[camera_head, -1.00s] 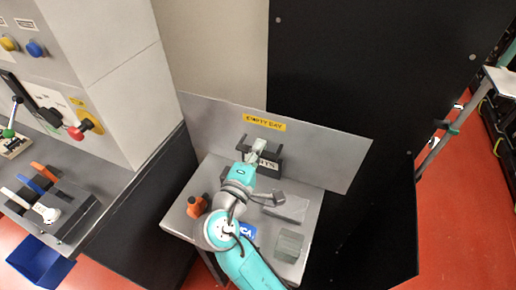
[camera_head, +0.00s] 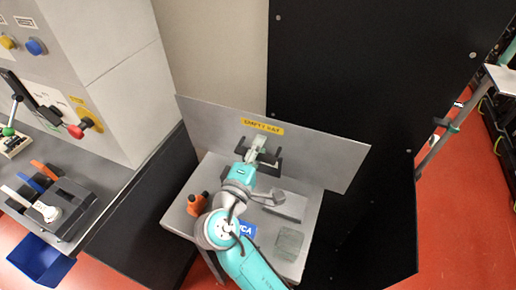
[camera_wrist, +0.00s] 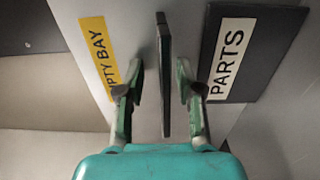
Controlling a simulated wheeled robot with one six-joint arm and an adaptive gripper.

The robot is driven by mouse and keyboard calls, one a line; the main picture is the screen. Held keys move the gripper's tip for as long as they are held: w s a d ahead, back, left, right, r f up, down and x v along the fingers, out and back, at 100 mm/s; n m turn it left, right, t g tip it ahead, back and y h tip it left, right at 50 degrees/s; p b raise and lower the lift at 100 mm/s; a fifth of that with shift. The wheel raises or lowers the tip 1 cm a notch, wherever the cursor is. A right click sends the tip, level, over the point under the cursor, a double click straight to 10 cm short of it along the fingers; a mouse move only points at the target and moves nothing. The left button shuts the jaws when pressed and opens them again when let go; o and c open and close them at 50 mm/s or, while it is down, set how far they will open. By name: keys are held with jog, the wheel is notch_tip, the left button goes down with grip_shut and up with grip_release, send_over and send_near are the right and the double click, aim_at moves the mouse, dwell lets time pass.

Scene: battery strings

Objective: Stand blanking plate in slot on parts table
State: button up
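In the wrist view a thin dark plate (camera_wrist: 164,80), seen edge-on, stands between the two fingers of my gripper (camera_wrist: 161,92). A gap shows on each side of it, so my gripper looks open and apart from it. In the head view my gripper (camera_head: 258,146) is over the back of the parts table (camera_head: 216,172), in front of the upright panel. A dark holder (camera_head: 272,160) shows around the gripper tip. The slot itself cannot be made out.
A grey upright panel (camera_head: 320,158) with a yellow EMPTY BAY label (camera_head: 262,126) borders the table's back. A dark block (camera_wrist: 250,50) bears a PARTS label. An orange tool (camera_head: 197,204), a grey piece (camera_head: 285,207) and a grey-green square (camera_head: 289,244) are on the table.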

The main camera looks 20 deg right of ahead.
jog(key=shift+f, duration=0.1)
jog(key=v, duration=1.2)
